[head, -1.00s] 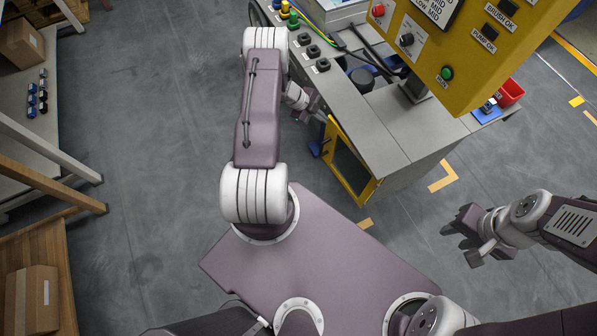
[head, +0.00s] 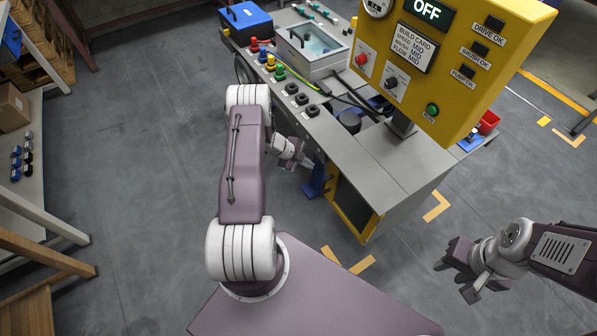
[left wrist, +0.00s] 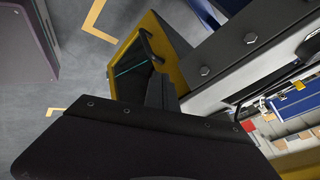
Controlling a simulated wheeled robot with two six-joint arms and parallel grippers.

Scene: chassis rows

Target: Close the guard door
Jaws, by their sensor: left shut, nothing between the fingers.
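The guard door (head: 353,207) is a yellow frame around a dark panel, low on the near side of the grey bench. I cannot tell how far it stands from its closed position. In the left wrist view the door (left wrist: 133,72) shows its yellow edge and a dark bar handle (left wrist: 146,43). My left gripper (head: 304,163) is shut and empty, just left of the door's upper left corner; I cannot tell whether it touches. Its dark fingers (left wrist: 160,92) overlap the door in the left wrist view. My right gripper (head: 462,275) is open and empty over the floor at right.
A yellow control panel (head: 465,60) reading OFF overhangs the bench (head: 400,160). A blue part (head: 314,181) sits left of the door. A clear-topped box (head: 313,48) and a blue box (head: 246,20) stand at the back. Floor left of the bench is clear.

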